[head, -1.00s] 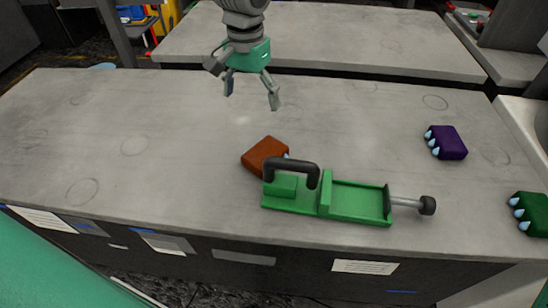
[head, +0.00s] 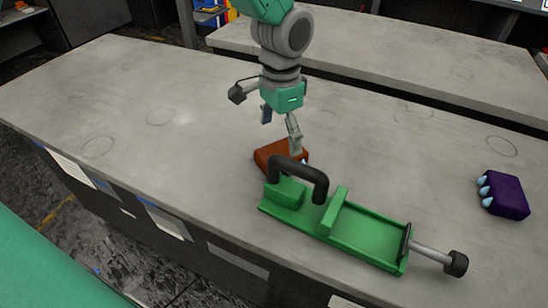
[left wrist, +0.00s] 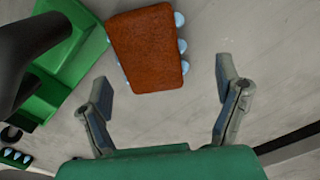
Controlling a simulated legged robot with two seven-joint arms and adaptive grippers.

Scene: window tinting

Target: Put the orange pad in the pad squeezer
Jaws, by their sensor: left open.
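The orange pad (head: 272,154) lies on the grey table just behind the left end of the green pad squeezer (head: 352,231). The squeezer has a black handle (head: 300,172) over its left end and a grey rod with a dark knob at its right. My left gripper (head: 281,130) is open and empty, above and behind the pad, and one finger overlaps the pad's far edge in the head view. My right gripper is not in view.
A purple pad (head: 503,195) with pale blue studs lies at the right of the table. The table (head: 130,110) is clear to the left. A second grey table (head: 400,50) stands behind, across a dark gap.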

